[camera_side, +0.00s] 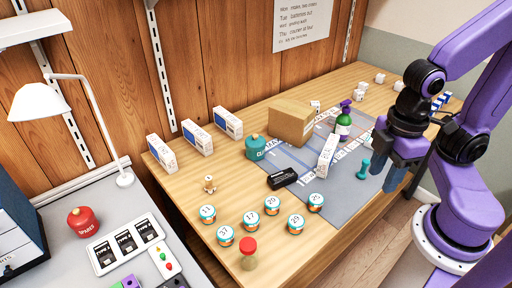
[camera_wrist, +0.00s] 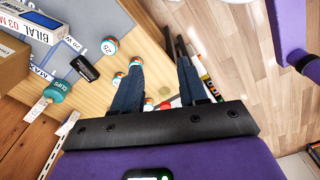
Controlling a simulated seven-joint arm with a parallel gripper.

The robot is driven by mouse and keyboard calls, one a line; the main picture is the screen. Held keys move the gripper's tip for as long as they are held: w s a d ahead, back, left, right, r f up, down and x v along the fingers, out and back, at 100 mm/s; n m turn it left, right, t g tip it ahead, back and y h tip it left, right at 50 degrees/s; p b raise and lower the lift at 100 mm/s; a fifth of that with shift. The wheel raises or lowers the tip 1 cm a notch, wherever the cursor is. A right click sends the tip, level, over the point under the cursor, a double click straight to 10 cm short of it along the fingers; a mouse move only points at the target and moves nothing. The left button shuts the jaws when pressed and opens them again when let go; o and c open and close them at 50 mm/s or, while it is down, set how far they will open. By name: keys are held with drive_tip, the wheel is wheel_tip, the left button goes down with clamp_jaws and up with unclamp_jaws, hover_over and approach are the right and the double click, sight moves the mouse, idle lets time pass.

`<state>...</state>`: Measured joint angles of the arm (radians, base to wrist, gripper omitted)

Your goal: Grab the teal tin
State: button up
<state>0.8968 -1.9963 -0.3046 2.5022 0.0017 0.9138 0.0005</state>
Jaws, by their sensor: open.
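The teal tin (camera_side: 255,147) is a small round tin with a knob on its lid and a pale label that seems to read CLIPS. It stands on the wooden table at the left edge of the grey mat, left of a cardboard box. It also shows in the wrist view (camera_wrist: 57,90), at the left. My gripper (camera_side: 392,168) is open and empty, high at the right side of the table and well apart from the tin. In the wrist view its two blue fingers (camera_wrist: 160,62) point away from the tin.
The cardboard box (camera_side: 292,124) stands close beside the tin. A black object (camera_side: 282,178) and several numbered jars (camera_side: 272,205) are in front. A red tin (camera_side: 82,221) stands on the left desk.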

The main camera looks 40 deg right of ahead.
idle(0.4)
drive_tip(key=o, duration=1.1)
drive_tip(key=w+d+f+n+t+h, duration=0.1)
drive_tip(key=w+f+n+h, duration=0.15)
drive_tip(key=w, duration=0.35)
drive_tip(key=w+d+f+n+t+h, duration=0.1)
drive_tip(key=w+t+h, duration=0.15)
drive_tip(key=w, duration=0.35)
drive_tip(key=n+t+h, duration=0.3)
drive_tip(key=n+t, duration=0.5)
drive_tip(key=n, duration=0.5)
approach(256, 145)
drive_tip(key=x, duration=1.3)
drive_tip(key=shift+s+f, duration=0.1)
drive_tip(key=shift+f, duration=0.1)
